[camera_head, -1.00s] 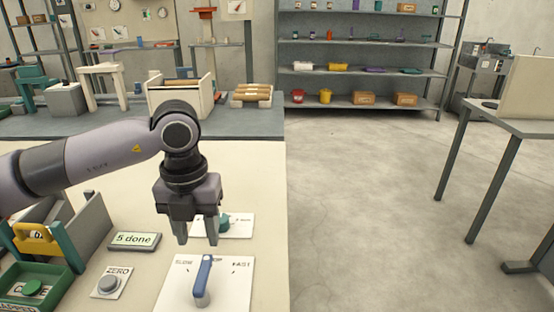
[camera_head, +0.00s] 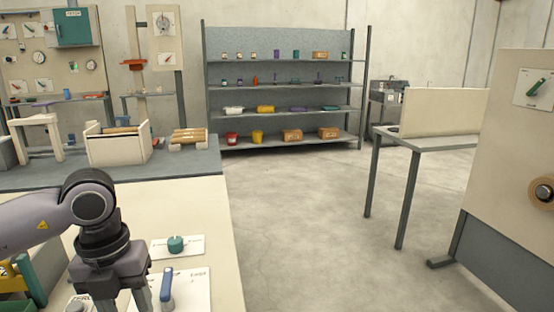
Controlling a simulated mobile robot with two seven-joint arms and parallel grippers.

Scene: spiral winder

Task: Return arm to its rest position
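My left arm comes in from the left over the cream bench (camera_head: 195,200). Its gripper (camera_head: 122,303) points down above the bench, and its fingertips are cut off at the bottom edge of the view. Between its fingers I cannot see clearly. The blue lever (camera_head: 167,287) on its white plate stands just right of the gripper, with a gap between them in the picture. A teal knob (camera_head: 176,244) on a white card is behind the lever. My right gripper does not show.
A wooden box (camera_head: 118,148) and several brown rolls (camera_head: 188,136) stand on the grey surface behind the bench. A shelf rack (camera_head: 285,85) stands at the back. A cream panel (camera_head: 512,130) and a table (camera_head: 432,143) are on the right. The floor between is clear.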

